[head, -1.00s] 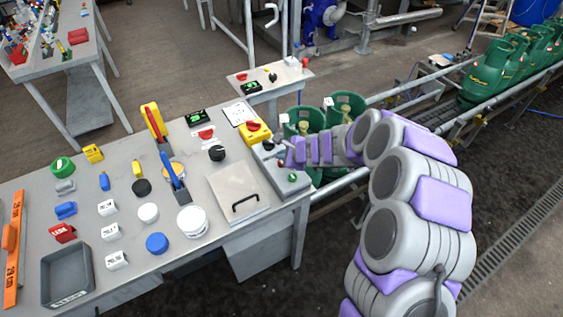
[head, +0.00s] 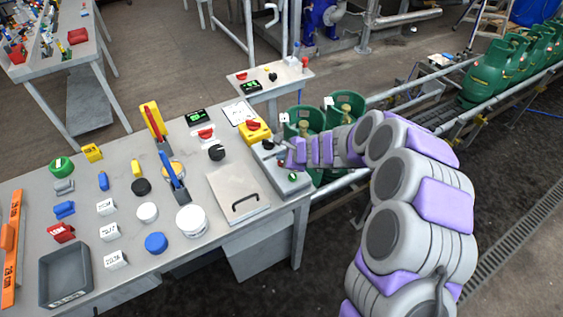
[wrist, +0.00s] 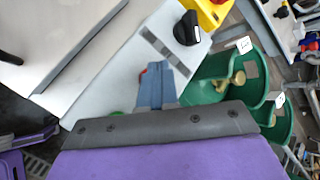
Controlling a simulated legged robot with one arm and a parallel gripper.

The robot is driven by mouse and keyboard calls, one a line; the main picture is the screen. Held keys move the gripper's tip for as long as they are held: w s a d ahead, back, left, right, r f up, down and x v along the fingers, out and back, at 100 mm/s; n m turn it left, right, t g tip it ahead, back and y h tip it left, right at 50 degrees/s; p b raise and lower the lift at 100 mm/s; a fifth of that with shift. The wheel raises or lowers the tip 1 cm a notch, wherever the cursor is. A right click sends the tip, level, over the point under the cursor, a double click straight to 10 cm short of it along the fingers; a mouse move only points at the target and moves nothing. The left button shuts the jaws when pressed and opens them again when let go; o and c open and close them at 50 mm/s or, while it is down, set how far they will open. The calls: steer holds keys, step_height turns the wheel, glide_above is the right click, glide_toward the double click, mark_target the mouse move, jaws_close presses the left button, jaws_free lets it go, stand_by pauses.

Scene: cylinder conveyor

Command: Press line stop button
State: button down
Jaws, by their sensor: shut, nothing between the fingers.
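A grey control box (head: 291,186) stands at the right edge of the workbench, with a green button (head: 293,176) near its front end and a black knob (head: 268,145) near its far end. My gripper (head: 281,159) is low over the middle of this box, shut and empty. In the wrist view its closed fingers (wrist: 155,75) reach over the box top. A sliver of a red button (wrist: 143,72) shows beside the fingertips; the rest is hidden. I cannot tell whether the fingers touch it. A bit of green (wrist: 117,112) shows nearer my wrist.
A yellow box with a red switch (head: 255,131) stands just behind the control box. A metal lid with a black handle (head: 244,205) lies to its left. Green gas cylinders (head: 345,105) stand close behind my wrist on the conveyor (head: 400,90).

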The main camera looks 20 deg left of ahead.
steer(key=shift+f, duration=0.45)
stand_by(0.9)
steer(key=shift+r, duration=0.1)
steer(key=shift+r+p, duration=0.7)
steer(key=shift+r, duration=0.05)
step_height(320, 180, up, 5)
steer(key=p, duration=0.4)
stand_by(0.8)
